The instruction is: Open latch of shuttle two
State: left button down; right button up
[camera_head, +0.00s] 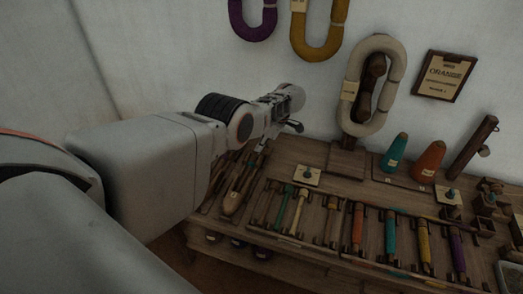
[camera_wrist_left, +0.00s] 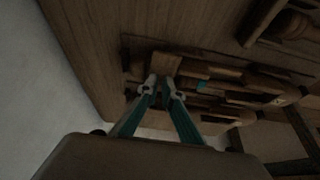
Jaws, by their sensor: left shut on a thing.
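Several boat-shaped wooden shuttles (camera_head: 235,186) lie side by side at the left end of the wooden table. They also show in the left wrist view (camera_wrist_left: 235,97), dark and partly in shadow. My left gripper (camera_head: 266,144) is at the far ends of these shuttles, reaching down. In the left wrist view its two fingers (camera_wrist_left: 166,84) come together on a small dark wooden part at the shuttle ends. It is too dark to tell the latch apart or which shuttle is number two. My right gripper is not in view.
The table (camera_head: 310,151) also holds a row of coloured bobbins (camera_head: 391,234), teal and orange cones (camera_head: 428,162), and a wooden stand with a cream yarn skein (camera_head: 379,84). A framed sign (camera_head: 445,76) hangs on the wall. Bare tabletop lies behind the shuttles.

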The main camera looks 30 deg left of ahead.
pick_arm(q)
jog(key=shift+n, duration=0.3)
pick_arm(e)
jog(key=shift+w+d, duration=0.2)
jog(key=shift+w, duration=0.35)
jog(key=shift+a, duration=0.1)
pick_arm(q)
jog(key=c, duration=2.2)
grip_release()
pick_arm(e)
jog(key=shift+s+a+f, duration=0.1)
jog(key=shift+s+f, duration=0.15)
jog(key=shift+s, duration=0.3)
